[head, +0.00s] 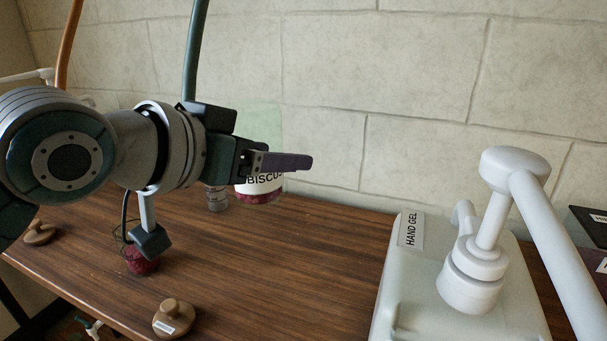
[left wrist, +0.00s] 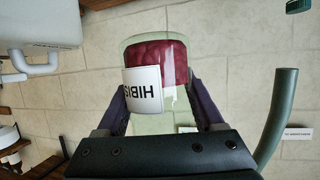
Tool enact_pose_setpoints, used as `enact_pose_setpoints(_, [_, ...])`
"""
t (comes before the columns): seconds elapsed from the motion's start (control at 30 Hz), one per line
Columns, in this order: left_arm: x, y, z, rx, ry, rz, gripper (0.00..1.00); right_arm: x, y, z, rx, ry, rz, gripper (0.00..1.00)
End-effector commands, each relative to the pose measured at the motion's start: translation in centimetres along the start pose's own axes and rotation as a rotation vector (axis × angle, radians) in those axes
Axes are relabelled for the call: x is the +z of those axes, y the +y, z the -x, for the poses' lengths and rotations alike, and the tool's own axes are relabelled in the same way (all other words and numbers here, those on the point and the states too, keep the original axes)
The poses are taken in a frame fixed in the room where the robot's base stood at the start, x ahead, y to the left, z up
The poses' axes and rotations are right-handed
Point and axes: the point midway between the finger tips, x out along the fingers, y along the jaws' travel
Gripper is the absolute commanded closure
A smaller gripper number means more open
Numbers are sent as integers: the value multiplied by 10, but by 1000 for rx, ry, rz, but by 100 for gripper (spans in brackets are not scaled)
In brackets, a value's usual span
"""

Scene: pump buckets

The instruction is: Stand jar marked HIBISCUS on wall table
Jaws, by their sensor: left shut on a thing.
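The HIBISCUS jar (head: 258,190) is pale green clear glass with dark red contents at its bottom and a white label. In the head view it is upright at the back of the wooden wall table (head: 290,255), near the wall. My left gripper (head: 285,162) is shut on it and hides part of its body. In the left wrist view the jar (left wrist: 172,60) sits between both fingers, label reading upside down. I cannot tell whether its base touches the table. My right gripper is not in view.
A small clear jar (head: 217,199) stands just left of the HIBISCUS jar. A white HAND GEL bucket (head: 400,290) with a pump is at the front right. Wooden lids (head: 172,319) (head: 38,233) and a dark red object (head: 140,262) are on the table. The table's middle is clear.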

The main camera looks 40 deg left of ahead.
Motion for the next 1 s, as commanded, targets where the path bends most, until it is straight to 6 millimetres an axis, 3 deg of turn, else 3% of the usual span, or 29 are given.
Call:
enact_pose_setpoints(0.03, [12,-1,-6,-20,2,9,100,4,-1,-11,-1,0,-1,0])
enact_pose_setpoints(0.27, [40,-2,-18,-62,-1,26,100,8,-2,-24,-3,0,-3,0])
enact_pose_setpoints(0.7, [152,-1,-65,-62,-2,25,100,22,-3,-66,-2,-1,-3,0])
enact_pose_setpoints(1.0, [183,-1,-77,-62,-1,23,100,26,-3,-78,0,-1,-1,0])
